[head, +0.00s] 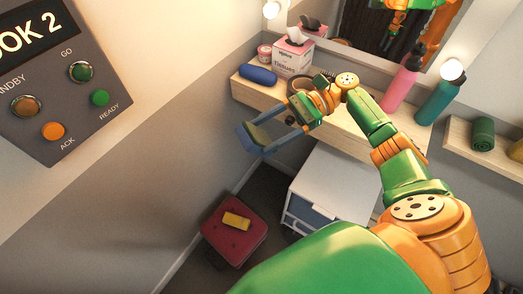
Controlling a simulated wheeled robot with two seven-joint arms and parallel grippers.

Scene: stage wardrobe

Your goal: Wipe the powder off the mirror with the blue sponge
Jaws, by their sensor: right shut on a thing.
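My right gripper (256,137) reaches out over the front of the dressing shelf, to the left of the mirror. The block is held in the air, clear of the shelf and apart from the mirror. The mirror (366,22) is at the top, cut by the picture's edge, and reflects parts of my green and orange body. I cannot make out powder on the visible part of the glass. My left gripper is not in view.
On the shelf (355,142) stand a blue rounded case (258,74), a tissue box (291,58), a pink bottle (398,90) and a teal bottle (437,103). Below are a white cabinet (330,180) and a red stool (217,232) bearing a yellow block (237,221).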

